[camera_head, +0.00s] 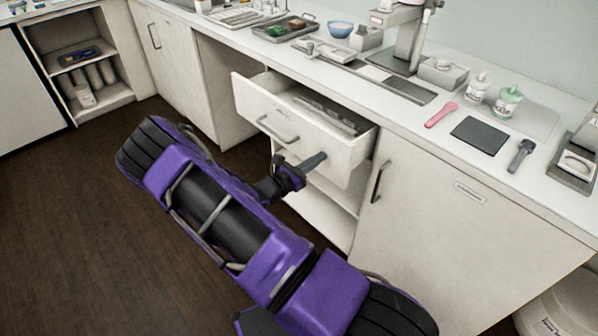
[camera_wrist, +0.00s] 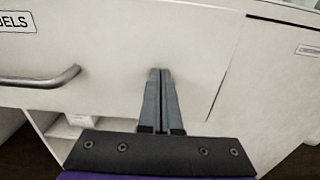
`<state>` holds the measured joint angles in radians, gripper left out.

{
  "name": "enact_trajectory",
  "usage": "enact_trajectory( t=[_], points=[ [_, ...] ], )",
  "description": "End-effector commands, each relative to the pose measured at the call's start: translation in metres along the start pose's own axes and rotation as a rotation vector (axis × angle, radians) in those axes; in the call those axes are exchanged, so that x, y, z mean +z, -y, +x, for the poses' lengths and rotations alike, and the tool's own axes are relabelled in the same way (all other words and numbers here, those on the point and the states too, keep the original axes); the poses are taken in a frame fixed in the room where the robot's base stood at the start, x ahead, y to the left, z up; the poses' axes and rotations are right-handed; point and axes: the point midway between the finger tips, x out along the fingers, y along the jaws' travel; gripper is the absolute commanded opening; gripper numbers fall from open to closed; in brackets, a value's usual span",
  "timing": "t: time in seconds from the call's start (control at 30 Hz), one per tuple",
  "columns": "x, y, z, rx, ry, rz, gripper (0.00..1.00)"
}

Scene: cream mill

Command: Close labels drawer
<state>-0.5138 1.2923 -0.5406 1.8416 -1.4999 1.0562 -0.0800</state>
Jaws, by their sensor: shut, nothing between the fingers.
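The labels drawer (camera_head: 285,132) stands pulled out from the counter, with papers or packets inside, in the head view.
A closed cabinet door (camera_head: 460,215) is right of the drawer. An open shelf (camera_head: 330,205) lies below it. Dark floor (camera_head: 70,220) is free at left.

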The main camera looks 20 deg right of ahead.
Motion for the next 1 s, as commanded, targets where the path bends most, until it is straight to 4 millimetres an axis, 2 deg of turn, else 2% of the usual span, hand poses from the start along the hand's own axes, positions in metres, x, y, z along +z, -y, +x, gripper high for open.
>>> enact_trajectory(
  t=[0.03, 0.2, 0.5, 0.7, 1.0],
  points=[
    [-0.001, 0.001, 0.016, -0.004, 0.003, 0.000, 0.00],
    [-0.001, 0.001, 0.060, -0.003, 0.003, 0.000, 0.00],
    [-0.001, 0.001, 0.117, -0.002, 0.001, 0.001, 0.00],
    [0.000, 0.000, 0.135, 0.000, 0.000, 0.001, 0.00],
    [0.001, -0.001, 0.143, 0.001, 0.001, 0.001, 0.00]
  ],
)
